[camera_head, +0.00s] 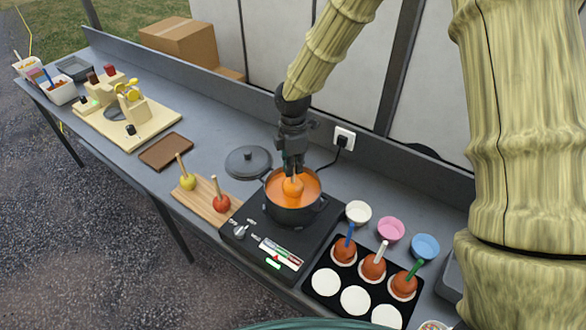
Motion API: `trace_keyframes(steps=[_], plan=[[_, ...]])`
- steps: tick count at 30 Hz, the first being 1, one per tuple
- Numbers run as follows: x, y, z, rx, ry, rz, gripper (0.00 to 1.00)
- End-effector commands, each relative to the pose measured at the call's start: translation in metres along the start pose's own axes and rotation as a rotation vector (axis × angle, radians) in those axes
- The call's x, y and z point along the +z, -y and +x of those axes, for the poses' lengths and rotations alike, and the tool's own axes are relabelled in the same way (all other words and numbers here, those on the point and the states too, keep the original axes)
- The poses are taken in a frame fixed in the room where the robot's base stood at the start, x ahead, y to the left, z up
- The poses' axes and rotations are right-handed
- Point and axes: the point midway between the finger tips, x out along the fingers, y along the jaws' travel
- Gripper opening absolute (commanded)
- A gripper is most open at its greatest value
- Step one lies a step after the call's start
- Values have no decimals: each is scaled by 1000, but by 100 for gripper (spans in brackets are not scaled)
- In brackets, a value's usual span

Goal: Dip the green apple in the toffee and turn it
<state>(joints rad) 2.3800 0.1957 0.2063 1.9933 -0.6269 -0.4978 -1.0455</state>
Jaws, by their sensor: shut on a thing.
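My gripper (293,167) points down over the black pot (292,214) and is shut on the stick of an apple (293,188). The apple sits in the orange toffee (309,184) with its top showing. It looks orange all over, so I cannot tell its own colour. Its lower part is hidden in the toffee. A yellow-green apple (188,182) with a stick stands on the wooden board (204,193) left of the pot. A red apple (222,204) with a stick stands beside it.
The pot stands on a black hob (264,243). A dark lid (248,161) lies behind it to the left. A black tray (325,262) holds three coated apples and white discs at the right, near white (358,212), pink (391,229) and blue (425,246) bowls. A wall socket (344,137) is behind.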

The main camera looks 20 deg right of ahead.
Motion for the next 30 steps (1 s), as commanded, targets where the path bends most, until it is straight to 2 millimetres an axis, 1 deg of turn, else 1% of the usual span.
trace_keyframes(steps=[21,30], plan=[[0,0,-32,1,-1,2,0],[0,0,-35,0,0,1,0]])
